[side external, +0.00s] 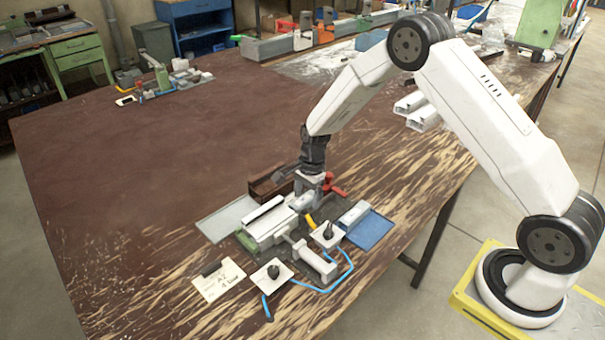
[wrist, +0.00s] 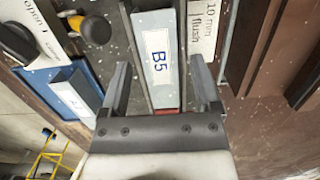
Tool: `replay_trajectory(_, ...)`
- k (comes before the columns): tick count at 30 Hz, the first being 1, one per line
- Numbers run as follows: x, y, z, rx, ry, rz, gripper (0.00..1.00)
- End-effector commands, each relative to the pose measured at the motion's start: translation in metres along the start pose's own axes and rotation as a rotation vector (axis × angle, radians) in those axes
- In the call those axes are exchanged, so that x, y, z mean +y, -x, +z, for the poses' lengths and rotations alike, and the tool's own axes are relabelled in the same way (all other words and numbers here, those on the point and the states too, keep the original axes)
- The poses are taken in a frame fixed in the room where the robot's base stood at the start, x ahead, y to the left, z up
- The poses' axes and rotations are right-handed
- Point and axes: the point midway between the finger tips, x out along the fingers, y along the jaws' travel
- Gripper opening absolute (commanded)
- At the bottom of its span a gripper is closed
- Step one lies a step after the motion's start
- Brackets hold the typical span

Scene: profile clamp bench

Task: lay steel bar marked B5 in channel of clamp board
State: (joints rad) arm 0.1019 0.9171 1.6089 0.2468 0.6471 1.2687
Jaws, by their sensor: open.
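The steel bar marked B5 (wrist: 166,88) shows in the wrist view as a grey bar with a white label. It lies between narrow raised edges; I cannot tell whether these are the channel walls. My gripper (wrist: 161,84) is open, with one finger on each side of the bar and a visible gap on both sides. In the side view my gripper (side external: 303,198) points down at the far end of the clamp board (side external: 262,232), low over it. The bar between the fingers is hard to make out there.
A blue tray (side external: 378,232) with a pale bar (side external: 352,214) lies right of the board. Black knobs on white plates (side external: 272,273), a blue cable (side external: 325,289) and a red handle (side external: 337,190) sit close by. A brown channel piece (side external: 268,188) stands behind.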

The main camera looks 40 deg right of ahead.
Motion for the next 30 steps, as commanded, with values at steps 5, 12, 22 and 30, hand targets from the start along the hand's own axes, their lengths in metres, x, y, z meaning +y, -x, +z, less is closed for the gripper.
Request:
replay_trajectory(5, 0.0, 0.007, 0.0, 0.0, -0.001, 0.0, 0.85)
replay_trajectory(12, -0.001, 0.034, 0.0, 0.0, 0.0, -0.004, 0.85)
replay_trajectory(22, -0.002, 0.072, 0.0, 0.001, -0.001, -0.007, 0.85)
replay_trajectory(30, -0.001, 0.079, 0.0, 0.001, 0.0, -0.007, 0.85)
